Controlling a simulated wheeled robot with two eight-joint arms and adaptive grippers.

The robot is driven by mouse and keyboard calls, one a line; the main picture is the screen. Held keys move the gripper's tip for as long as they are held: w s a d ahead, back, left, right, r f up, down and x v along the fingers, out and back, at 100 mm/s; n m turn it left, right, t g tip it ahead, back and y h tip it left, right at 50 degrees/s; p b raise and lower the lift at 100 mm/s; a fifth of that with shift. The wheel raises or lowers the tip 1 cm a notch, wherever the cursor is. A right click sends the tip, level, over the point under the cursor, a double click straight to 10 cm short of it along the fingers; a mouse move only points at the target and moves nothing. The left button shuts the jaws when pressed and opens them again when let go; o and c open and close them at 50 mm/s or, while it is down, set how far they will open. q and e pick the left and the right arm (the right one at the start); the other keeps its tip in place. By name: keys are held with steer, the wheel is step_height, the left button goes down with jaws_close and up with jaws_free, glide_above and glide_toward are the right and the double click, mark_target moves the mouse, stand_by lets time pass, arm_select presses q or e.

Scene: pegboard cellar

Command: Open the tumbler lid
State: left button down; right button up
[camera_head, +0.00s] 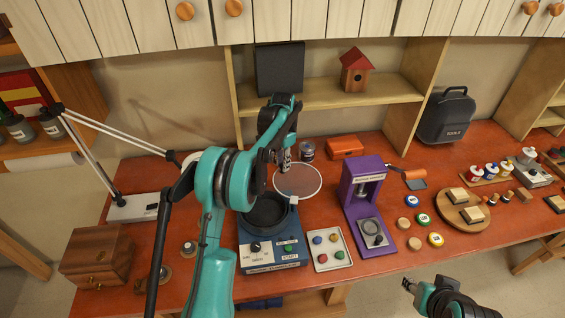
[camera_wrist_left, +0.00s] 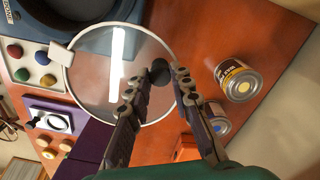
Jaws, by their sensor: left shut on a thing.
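The tumbler (camera_head: 272,252) is a blue-grey machine with a dial and a START label. Its round dark drum (camera_head: 265,213) is uncovered at the top. The clear round lid (camera_head: 310,181), with a pale rim and a white tab, is swung back beyond the drum's back right. In the left wrist view the lid (camera_wrist_left: 95,75) shows with a dark knob (camera_wrist_left: 160,73) near its edge. My left gripper (camera_head: 284,163) is at the lid's far edge, its fingers (camera_wrist_left: 157,84) around the knob. My right gripper (camera_head: 411,285) is low at the front right, away from the tumbler; its jaw opening is unclear.
A tray of coloured stones (camera_head: 328,250) and a purple press (camera_head: 365,205) stand right of the tumbler. A can (camera_head: 307,151) and an orange box (camera_head: 345,147) are behind the lid. A wooden box (camera_head: 97,256) and a lamp (camera_head: 133,207) are at left.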

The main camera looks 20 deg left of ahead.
arm_select(q)
steer(key=c, duration=1.3)
jaws_free()
steer(key=shift+c, duration=0.2)
step_height(320, 180, up, 12)
